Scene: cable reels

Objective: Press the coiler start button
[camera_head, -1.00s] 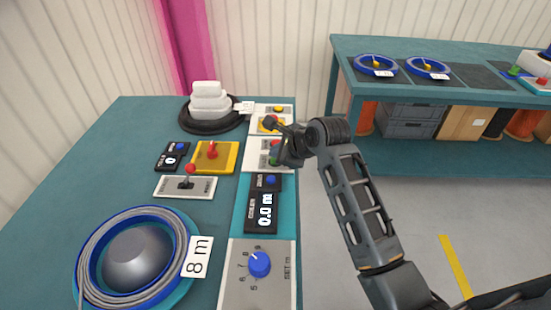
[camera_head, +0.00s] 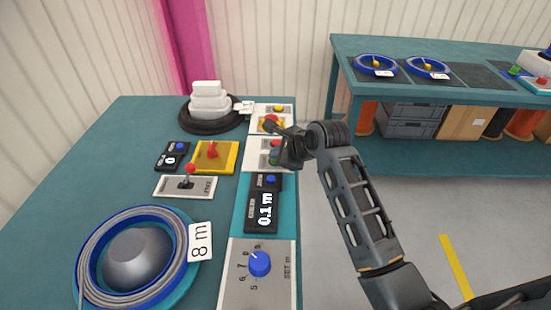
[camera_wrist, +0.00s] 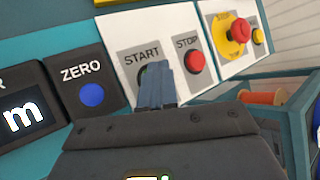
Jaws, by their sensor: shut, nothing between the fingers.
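The coiler start button (camera_wrist: 144,78) sits under the START label on a white panel. In the wrist view my gripper (camera_wrist: 157,75) is shut with its fingertips over the button and hides most of it. In the head view my gripper (camera_head: 277,158) is at the same panel on the table's right side, and a bit of green shows beside it. The red STOP button (camera_wrist: 194,62) is just right of my fingertips. The coiler display (camera_head: 265,209) reads 0.1 m.
A blue ZERO button (camera_wrist: 92,95) lies left of START. A red emergency knob (camera_wrist: 239,31) on yellow is to the right. The set dial (camera_head: 260,264) and a blue reel (camera_head: 181,235) tagged 8 m are nearer.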

